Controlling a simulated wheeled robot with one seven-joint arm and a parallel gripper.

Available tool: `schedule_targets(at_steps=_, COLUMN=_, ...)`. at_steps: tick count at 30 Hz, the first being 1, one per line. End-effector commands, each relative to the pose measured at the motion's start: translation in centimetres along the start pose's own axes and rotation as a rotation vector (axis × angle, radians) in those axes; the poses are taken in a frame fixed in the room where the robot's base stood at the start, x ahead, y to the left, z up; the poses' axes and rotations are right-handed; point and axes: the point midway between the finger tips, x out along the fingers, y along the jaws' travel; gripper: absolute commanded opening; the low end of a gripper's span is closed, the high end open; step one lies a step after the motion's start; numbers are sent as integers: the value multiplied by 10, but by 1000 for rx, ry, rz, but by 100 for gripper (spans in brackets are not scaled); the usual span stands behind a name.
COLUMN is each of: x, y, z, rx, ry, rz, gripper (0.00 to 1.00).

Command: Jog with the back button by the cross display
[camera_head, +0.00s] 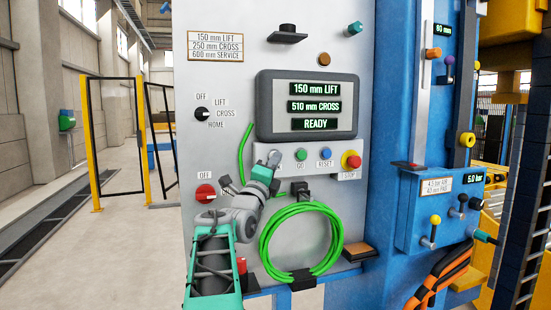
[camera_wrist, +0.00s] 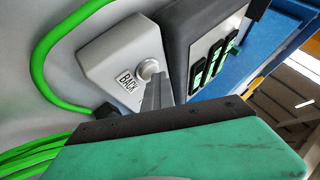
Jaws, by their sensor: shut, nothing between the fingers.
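The back button (camera_wrist: 148,68), a pale round cap above a "BACK" label (camera_wrist: 128,82), sits on the grey button box in the wrist view. My gripper (camera_wrist: 153,92) is shut and empty, its fingertips at the lower edge of the button; whether they press it I cannot tell. The cross display (camera_head: 314,106) reads "510 mm CROSS", between "150 mm LIFT" above and "READY" below. The mode selector (camera_head: 203,114) is a black knob among OFF, LIFT, CROSS and HOME; its exact setting is unclear.
Right of my gripper are the green GO button (camera_head: 300,154), blue RESET button (camera_head: 325,153) and red stop button (camera_head: 352,160). A red OFF switch (camera_head: 205,193) is at left. A coiled green cable (camera_head: 335,240) hangs below. A placard (camera_head: 215,46) reads 150 lift, 250 cross, 600 service.

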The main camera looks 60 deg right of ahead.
Motion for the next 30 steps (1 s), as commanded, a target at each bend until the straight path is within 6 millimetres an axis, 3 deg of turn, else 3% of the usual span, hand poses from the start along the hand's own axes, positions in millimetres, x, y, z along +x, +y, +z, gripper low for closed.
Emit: schedule_targets(at_steps=30, x=-21, y=-9, z=-15, rx=0, ry=1, rz=-1, gripper=0)
